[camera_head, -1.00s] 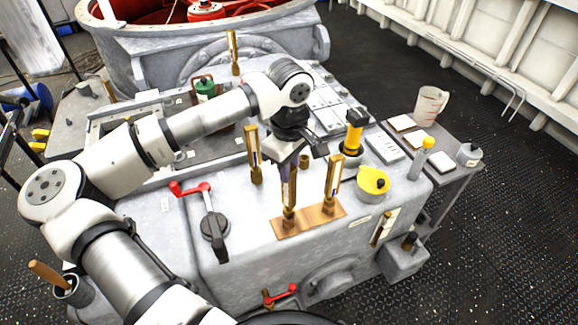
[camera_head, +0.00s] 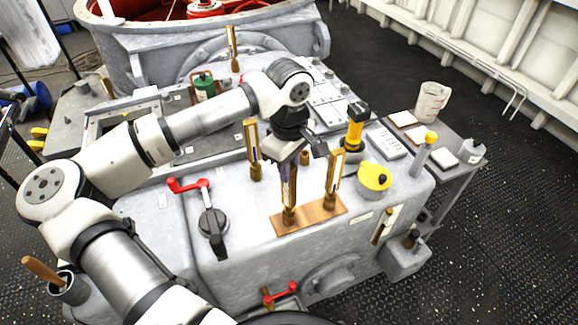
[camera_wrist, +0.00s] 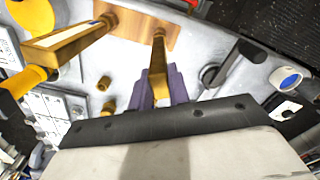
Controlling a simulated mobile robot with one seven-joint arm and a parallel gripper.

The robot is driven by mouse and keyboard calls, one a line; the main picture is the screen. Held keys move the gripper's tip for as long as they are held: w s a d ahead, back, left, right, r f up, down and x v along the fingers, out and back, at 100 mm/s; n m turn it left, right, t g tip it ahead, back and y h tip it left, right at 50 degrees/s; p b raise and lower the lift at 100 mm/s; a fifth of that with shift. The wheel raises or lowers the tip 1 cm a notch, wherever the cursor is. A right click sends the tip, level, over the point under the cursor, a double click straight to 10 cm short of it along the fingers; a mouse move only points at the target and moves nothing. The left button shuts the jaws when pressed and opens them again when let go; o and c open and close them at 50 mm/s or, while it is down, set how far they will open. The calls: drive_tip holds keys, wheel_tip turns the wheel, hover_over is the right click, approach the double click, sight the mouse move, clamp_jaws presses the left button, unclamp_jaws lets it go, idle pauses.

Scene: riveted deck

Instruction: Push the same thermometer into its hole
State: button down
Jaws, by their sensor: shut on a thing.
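My gripper (camera_head: 290,168) is shut on a brass-cased thermometer (camera_head: 289,195) and points down over the wooden plate (camera_head: 312,219). In the wrist view the purple fingers (camera_wrist: 162,88) close around the same thermometer (camera_wrist: 158,66). It stands roughly upright, with its lower end at the left part of the plate; the fingers hide its upper part. I cannot tell how deep its end sits in the hole. A second brass thermometer (camera_head: 333,176) stands upright at the plate's right part; it also shows in the wrist view (camera_wrist: 70,42).
Another brass thermometer (camera_head: 253,150) stands behind and left of the plate. A yellow-and-black handle (camera_head: 355,128) and a yellow round fitting (camera_head: 374,178) stand to the right. A red crank (camera_head: 190,186) and a black lever (camera_head: 212,225) are left. A side table holds a jug (camera_head: 432,101).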

drive_tip(key=c, duration=1.3)
unclamp_jaws()
drive_tip(key=shift+o, duration=0.2)
wheel_tip(320, 180, up, 14)
drive_tip(key=b, duration=0.2)
drive_tip(key=shift+f, duration=0.1)
